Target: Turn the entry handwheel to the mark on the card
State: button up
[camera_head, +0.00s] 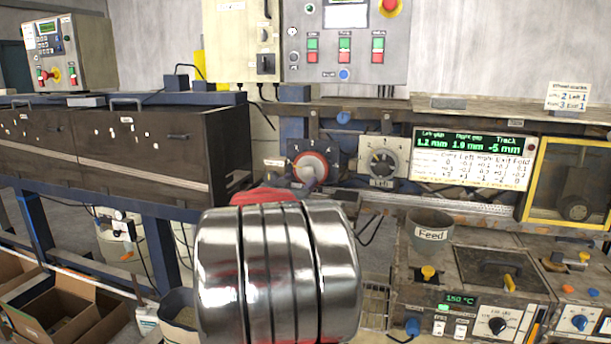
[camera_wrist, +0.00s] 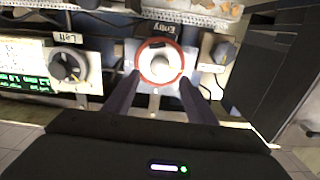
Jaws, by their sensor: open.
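The Entry handwheel (camera_head: 311,167) has a red rim and pale hub on a dark plate with numbers along its top. In the wrist view the Entry handwheel (camera_wrist: 158,62) appears upside down, its label above it. My gripper (camera_wrist: 160,80) is open, with one dark finger on each side of the wheel's near edge; I cannot tell if they touch it. In the head view my shiny arm link hides most of the gripper. The wheel's exact setting is unclear.
The Left dial (camera_head: 383,163) sits right of the wheel. Beyond it are the gap display (camera_head: 468,156) and a yellow-framed guard (camera_head: 570,185). The Feed cup (camera_head: 430,231) stands below the display. A dark knob (camera_wrist: 224,54) lies beside the wheel in the wrist view.

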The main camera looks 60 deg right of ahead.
aim_at(307, 173)
jog(key=shift+w+d, duration=0.2)
jog(key=shift+d, duration=0.95)
jog(key=shift+w+d, duration=0.15)
jog(key=shift+d, duration=1)
jog(key=shift+w+d, duration=0.2)
jog(key=shift+d, duration=0.95)
jog(key=c, duration=1)
